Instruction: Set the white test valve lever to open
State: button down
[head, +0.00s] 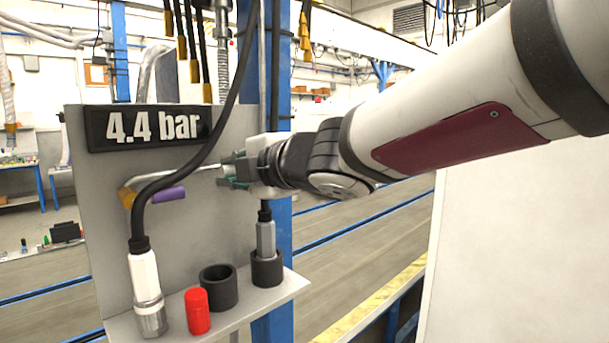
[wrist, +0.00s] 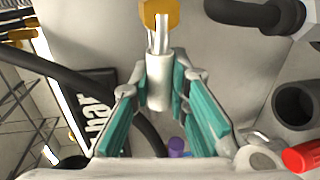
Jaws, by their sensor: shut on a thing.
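The white test valve lever (wrist: 158,85) lies between the fingertips of my gripper (wrist: 159,75) in the wrist view. Its metal stem runs to a yellow valve body (wrist: 160,12). In the head view the lever's bare stem (head: 195,169) runs right from the yellow valve (head: 127,198), nearly level and slightly rising. My gripper (head: 226,172) is shut on its white end, which the teal-padded fingers mostly hide in the head view. A purple lever (head: 170,194) sits just below the stem; it also shows in the wrist view (wrist: 176,146).
A black hose (head: 205,150) crosses in front of the panel to a white nozzle (head: 145,280). The shelf (head: 283,293) holds a red cap (head: 197,311) and black sockets (head: 219,288). A sign (head: 150,127) reads "4.4 bar". A blue post (head: 277,225) stands behind my gripper.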

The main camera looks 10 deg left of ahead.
jog(key=shift+f, duration=0.1)
dwell(0.4)
jog(key=c, duration=1.5)
grip_release()
jog(key=v, duration=1.2)
